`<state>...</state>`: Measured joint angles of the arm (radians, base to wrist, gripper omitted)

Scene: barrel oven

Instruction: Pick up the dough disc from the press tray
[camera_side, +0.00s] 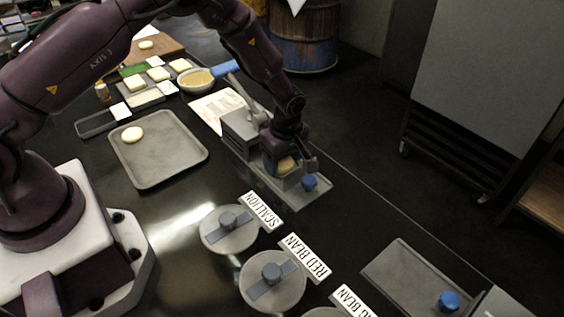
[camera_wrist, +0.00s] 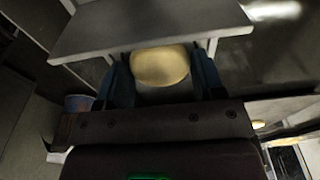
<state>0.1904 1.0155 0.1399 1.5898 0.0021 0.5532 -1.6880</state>
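The pale round dough disc (camera_wrist: 160,66) lies at the press, just under the front edge of a flat grey plate. It shows in the side view as a small yellow patch (camera_side: 286,165), partly hidden by my gripper. My gripper (camera_side: 290,172) is down at the press (camera_side: 242,132), with its blue-grey fingers on either side of the disc. In the wrist view the fingers (camera_wrist: 163,72) stand apart with the disc between them. Whether they touch its edges is too dark to tell.
A grey tray (camera_side: 180,165) holding one pale disc (camera_side: 132,134) lies to the left. Lidded round pots (camera_side: 228,230) with SCALLION and RED BEAN labels stand in front. The dark counter between is clear.

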